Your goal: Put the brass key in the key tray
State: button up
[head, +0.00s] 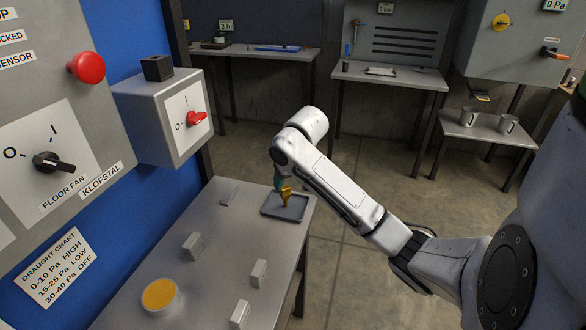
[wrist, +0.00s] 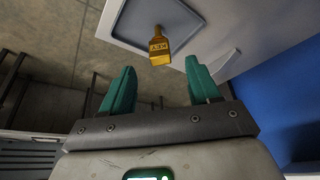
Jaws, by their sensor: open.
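The brass key (head: 286,196) is over the dark grey key tray (head: 291,213), just below my gripper (head: 280,183). In the wrist view the key (wrist: 159,48) shows its label and lies beyond the gap between my two teal fingertips (wrist: 160,72). The fingers are wide apart, with clear space on both sides of the key. The key's thin end points toward the tray (wrist: 126,14). I cannot tell whether the key touches the tray floor.
The tray sits at the far end of a grey table (head: 222,228). Several small label blocks (head: 192,245) and a round yellow-topped container (head: 159,295) stand nearer. A switch box (head: 170,115) juts from the blue wall on the left. Floor is open to the table's right.

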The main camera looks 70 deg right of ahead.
jog(key=v, duration=0.6)
jog(key=shift+c, duration=0.2)
dwell(2.4)
